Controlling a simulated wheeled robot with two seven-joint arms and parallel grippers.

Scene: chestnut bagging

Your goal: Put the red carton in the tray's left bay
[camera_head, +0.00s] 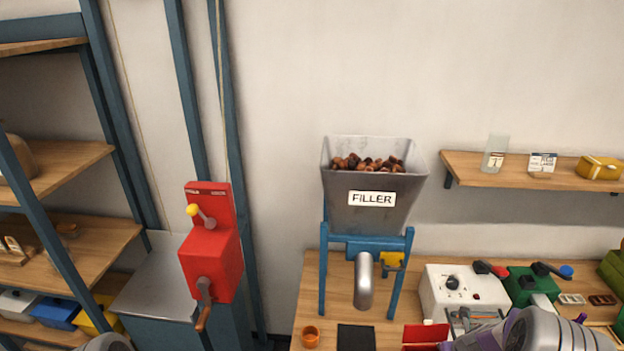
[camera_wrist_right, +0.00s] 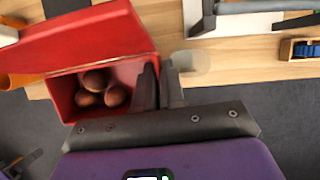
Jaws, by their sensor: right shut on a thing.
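The red carton (camera_wrist_right: 102,38) fills the upper left of the right wrist view. It is open, with its red lid flap raised, and several brown chestnuts (camera_wrist_right: 100,92) lie inside. My right gripper (camera_wrist_right: 160,78) is shut on the carton's side wall. In the head view the carton (camera_head: 425,335) shows at the bottom edge, partly cut off, beside my right gripper (camera_head: 446,345). I cannot make out the tray or its left bay in either view. My left gripper is not in view.
The grey filler hopper (camera_head: 372,208) with chestnuts stands on the wooden bench behind the carton. A black pad (camera_head: 356,338) and an orange cup (camera_head: 310,336) lie left of the carton. A white machine (camera_head: 462,290) and a green device (camera_head: 528,284) stand to the right.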

